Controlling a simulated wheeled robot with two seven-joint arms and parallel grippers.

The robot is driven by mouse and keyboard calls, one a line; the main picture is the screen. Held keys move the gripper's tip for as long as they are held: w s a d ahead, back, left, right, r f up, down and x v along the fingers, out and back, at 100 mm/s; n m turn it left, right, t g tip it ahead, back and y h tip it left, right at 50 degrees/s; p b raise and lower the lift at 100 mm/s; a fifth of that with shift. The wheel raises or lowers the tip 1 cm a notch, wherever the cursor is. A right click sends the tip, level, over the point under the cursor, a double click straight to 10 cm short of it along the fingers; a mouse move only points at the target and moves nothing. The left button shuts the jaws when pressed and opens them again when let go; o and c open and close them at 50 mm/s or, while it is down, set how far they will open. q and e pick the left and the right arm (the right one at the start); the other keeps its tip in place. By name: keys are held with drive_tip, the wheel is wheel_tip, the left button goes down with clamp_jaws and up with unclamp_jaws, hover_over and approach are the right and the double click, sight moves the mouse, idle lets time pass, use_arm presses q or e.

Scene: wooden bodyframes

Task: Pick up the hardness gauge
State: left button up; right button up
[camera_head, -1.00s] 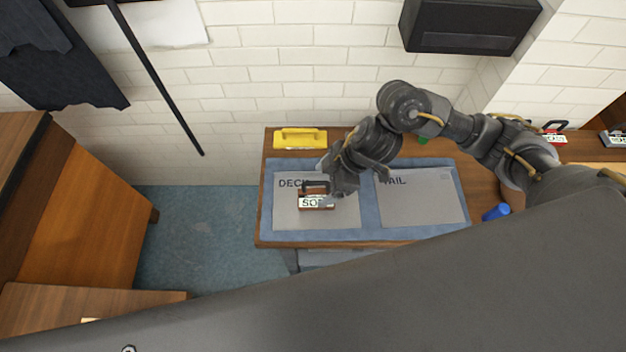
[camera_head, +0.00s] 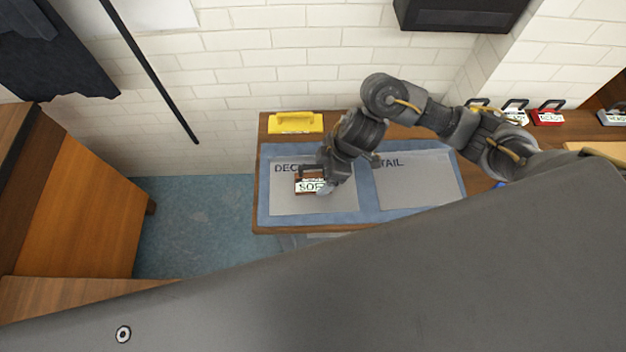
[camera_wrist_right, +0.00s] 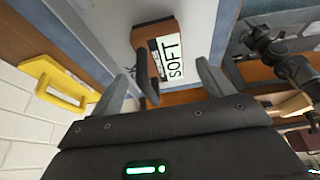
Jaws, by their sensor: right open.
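A brown block with a dark handle and a white label reading SOFT (camera_head: 309,187), apparently the hardness gauge, lies on the left grey panel of the blue mat (camera_head: 365,199). It also shows in the right wrist view (camera_wrist_right: 147,36), its dark handle pointing toward me between the fingers. My right gripper (camera_head: 327,178) is at the block's right side in the head view. In the wrist view the right gripper (camera_wrist_right: 163,82) is open, with one finger on each side of the handle and gaps to both. My left gripper is not in view.
A yellow handled object (camera_head: 295,122) lies at the table's back left. More labelled blocks, including a red one (camera_head: 547,117), stand at the back right. A blue item (camera_head: 500,185) is partly hidden by my body. The right grey panel (camera_head: 418,183) is clear.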

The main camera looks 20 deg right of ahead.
sight(314, 181)
drive_tip(key=x, duration=0.4)
drive_tip(key=shift+a+f+b, duration=0.2)
drive_tip(key=shift+f+b, duration=0.1)
drive_tip(key=shift+f, duration=0.05)
drive_tip(key=c, duration=1.3)
drive_tip(key=shift+r, duration=0.1)
drive_tip(key=shift+r, duration=0.1)
